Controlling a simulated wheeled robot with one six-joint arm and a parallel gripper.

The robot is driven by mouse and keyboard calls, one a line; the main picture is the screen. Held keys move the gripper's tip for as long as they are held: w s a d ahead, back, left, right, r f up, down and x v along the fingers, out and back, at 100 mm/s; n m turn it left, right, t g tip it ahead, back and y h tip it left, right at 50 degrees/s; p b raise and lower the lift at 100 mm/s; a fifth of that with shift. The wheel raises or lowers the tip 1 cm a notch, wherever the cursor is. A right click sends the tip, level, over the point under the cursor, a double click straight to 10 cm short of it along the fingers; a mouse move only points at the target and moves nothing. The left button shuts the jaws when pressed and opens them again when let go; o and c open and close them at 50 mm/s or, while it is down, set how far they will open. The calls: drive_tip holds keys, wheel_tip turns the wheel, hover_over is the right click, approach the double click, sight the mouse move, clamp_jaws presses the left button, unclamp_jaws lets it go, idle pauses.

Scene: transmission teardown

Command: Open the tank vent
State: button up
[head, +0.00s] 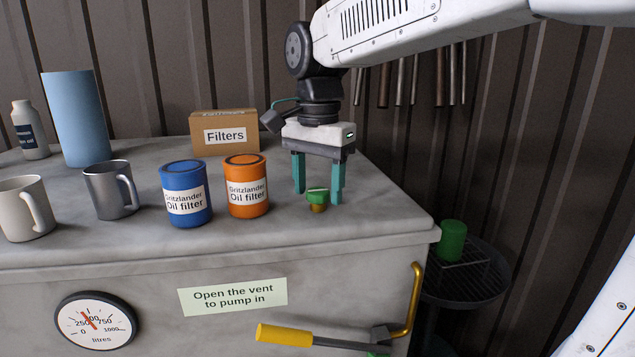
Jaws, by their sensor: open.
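The tank vent (318,198) is a small green cap on a brass-coloured stem, standing on the grey tank top near its right front. My gripper (317,188) points down from above with its two teal fingers apart. The fingers stand on either side of the vent, one to its left and one to its right. The right finger looks very close to the cap; I cannot tell whether it touches. A label (232,297) on the tank front reads "Open the vent to pump in".
A blue oil filter (185,195) and an orange oil filter (246,187) stand left of my gripper, with a Filters box (224,133) behind. Mugs (110,190) stand farther left. A gauge (95,322) and a yellow-handled lever (285,335) are on the front. A green cylinder (452,240) sits at right.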

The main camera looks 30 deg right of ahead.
drive_tip(key=c, duration=1)
drive_tip(key=shift+n, duration=0.3)
drive_tip(key=n, duration=0.9)
drive_tip(key=shift+r, duration=0.1)
drive_tip(key=n, duration=0.4)
drive_tip(key=shift+n, duration=2.1)
